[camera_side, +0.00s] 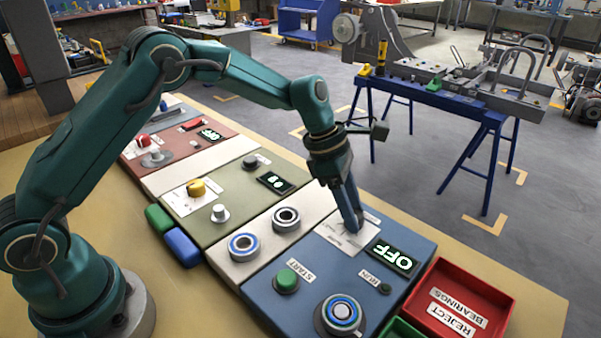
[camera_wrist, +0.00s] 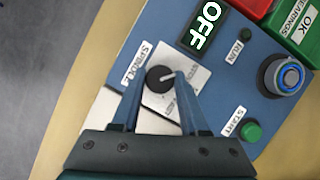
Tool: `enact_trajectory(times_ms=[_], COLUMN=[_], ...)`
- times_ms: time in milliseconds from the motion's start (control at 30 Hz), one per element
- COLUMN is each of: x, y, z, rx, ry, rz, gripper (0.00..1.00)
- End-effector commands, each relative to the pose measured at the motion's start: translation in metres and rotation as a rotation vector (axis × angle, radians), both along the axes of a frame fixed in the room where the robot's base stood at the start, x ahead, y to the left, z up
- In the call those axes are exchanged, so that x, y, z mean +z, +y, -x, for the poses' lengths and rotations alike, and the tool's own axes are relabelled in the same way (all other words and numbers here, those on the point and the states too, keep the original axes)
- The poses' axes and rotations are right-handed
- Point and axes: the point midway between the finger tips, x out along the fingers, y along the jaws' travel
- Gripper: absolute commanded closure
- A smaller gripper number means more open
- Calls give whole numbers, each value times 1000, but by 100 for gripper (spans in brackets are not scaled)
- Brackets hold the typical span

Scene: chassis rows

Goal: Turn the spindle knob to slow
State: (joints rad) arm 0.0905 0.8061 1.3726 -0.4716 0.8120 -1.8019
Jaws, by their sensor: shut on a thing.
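The spindle knob (camera_wrist: 159,79) is a round black dial with a white pointer line, on a white plate marked SPINDLE on the blue panel (camera_wrist: 225,85). In the wrist view its pointer aims right and slightly up; the small position words are too blurred to read. My gripper (camera_wrist: 158,80) is shut on the knob, one blue finger on each side. In the side view my gripper (camera_side: 357,222) reaches down to the white plate (camera_side: 347,238), and its fingers hide the knob.
The panel also has a display reading OFF (camera_side: 391,258), a green START button (camera_side: 287,279), a small RUN lamp (camera_side: 385,288) and a blue-ringed round fixture (camera_side: 341,313). A red reject bin (camera_side: 458,299) stands beside the panel. Similar olive (camera_side: 236,178) and red (camera_side: 181,137) panels lie farther along the bench.

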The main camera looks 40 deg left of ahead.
Motion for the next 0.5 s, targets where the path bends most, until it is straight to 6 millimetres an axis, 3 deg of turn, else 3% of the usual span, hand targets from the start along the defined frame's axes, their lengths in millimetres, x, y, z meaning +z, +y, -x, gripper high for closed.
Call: enact_trajectory(times_ms=[500], x=[0], y=[1], z=[-2], rx=[-286], ry=[2], rz=[-1], gripper=[100])
